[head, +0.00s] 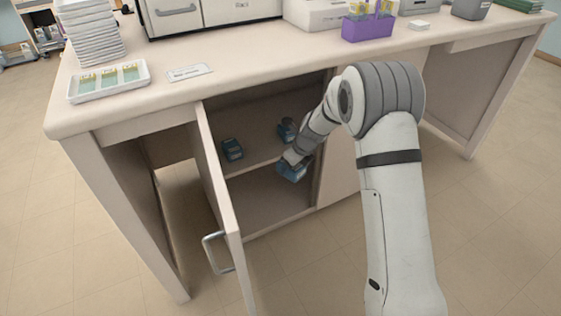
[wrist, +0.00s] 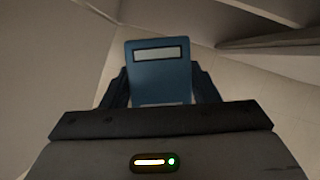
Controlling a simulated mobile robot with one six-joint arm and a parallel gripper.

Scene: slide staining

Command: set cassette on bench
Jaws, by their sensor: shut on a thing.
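My gripper (wrist: 160,98) is shut on a blue cassette (wrist: 160,72) with a pale label window, seen large in the wrist view. In the head view the held cassette (head: 292,171) is at the mouth of the open cupboard under the bench, at about the height of the inner shelf. My arm reaches down to it from the right. The bench top (head: 250,62) is above the cupboard, well over the gripper. The gripper's fingers are hard to make out in the head view.
Two other blue items, one at left (head: 232,149) and one further right (head: 288,130), sit on the cupboard shelf. The cupboard door (head: 222,200) hangs open at left. A slide tray (head: 108,82), a label card (head: 190,73) and a purple rack (head: 368,27) are on the bench, with clear surface between.

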